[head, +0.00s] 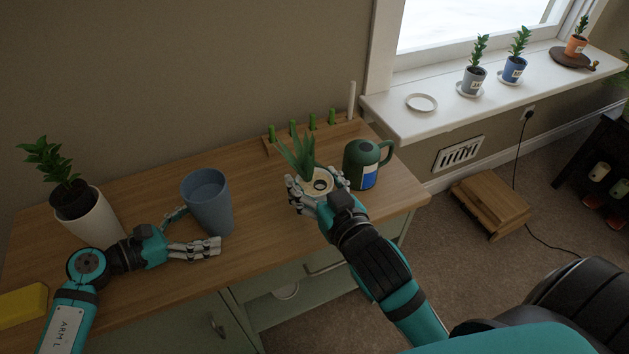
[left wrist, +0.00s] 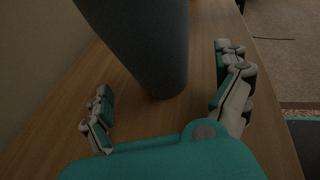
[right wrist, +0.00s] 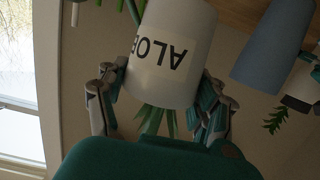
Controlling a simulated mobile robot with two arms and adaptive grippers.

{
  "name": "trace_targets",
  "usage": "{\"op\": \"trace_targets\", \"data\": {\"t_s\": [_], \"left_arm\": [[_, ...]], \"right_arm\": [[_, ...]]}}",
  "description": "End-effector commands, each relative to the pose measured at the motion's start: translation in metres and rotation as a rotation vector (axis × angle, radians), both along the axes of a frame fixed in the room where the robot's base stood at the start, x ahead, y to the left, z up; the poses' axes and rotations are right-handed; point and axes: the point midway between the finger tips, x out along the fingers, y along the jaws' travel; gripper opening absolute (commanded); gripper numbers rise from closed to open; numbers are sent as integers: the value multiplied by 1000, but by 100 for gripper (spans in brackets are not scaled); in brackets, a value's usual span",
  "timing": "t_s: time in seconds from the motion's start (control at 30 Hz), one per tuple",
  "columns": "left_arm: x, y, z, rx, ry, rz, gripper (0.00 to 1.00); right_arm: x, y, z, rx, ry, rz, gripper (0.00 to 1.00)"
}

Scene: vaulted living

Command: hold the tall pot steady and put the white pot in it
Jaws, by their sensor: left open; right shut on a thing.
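The tall blue pot (head: 208,203) stands upright on the wooden worktop. My left gripper (head: 194,232) is open at its near side, with fingers spread to either side of its lower part; the left wrist view shows the pot (left wrist: 155,50) between the fingers with gaps. My right gripper (head: 320,188) is shut on the white pot (right wrist: 172,55), which has an ALOE label and green spiky leaves (head: 298,155). The right gripper holds it to the right of the blue pot, apart from it. The fingers hide part of the white pot in the head view.
A white planter (head: 98,222) with a leafy plant stands at the left, near a yellow block (head: 22,306). A wooden rack (head: 300,137) with green pegs is at the back. The sill (head: 440,108) holds several small plants.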

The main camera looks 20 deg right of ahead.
Motion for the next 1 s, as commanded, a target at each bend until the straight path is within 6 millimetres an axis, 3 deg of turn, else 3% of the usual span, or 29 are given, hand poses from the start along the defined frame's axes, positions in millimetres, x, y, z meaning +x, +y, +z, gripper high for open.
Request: {"op": "trace_targets", "data": {"t_s": [0.3, 0.7, 1.0], "left_arm": [[9, -28, -10, 0, -2, 2, 100], [10, -31, -10, 0, -2, 2, 99], [10, -31, -10, 0, -2, 2, 59]], "right_arm": [[0, 0, -17, 0, -3, 0, 19], [0, 0, -18, 0, -3, 0, 19], [0, 0, -18, 0, -3, 0, 19]]}}
